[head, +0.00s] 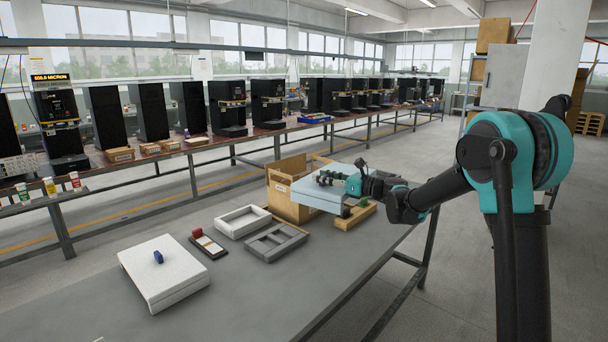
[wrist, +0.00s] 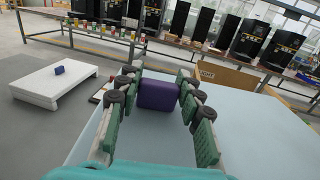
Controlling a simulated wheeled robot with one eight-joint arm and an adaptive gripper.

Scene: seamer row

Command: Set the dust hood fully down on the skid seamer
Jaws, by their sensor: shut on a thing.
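The dust hood appears to be the pale blue box (head: 318,196) near the table's far right end. It also fills much of the lower wrist view (wrist: 250,140). My gripper (head: 330,178) is over its top. In the wrist view, my gripper's fingers (wrist: 158,98) are on either side of a purple block (wrist: 158,94), apparently the hood's handle, and are shut on it. A wooden skid (head: 356,216) with a small dark part shows below the hood's right front edge. Most of what stands on it is hidden by the hood. I cannot tell whether the hood's lower rim touches the skid.
An open cardboard box (head: 284,203) stands close behind and left of the hood. A grey compartment tray (head: 292,234), a white tray (head: 222,228), a small dark tray (head: 212,249) and a white slab with a blue knob (head: 170,280) lie further left. The table front is clear.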

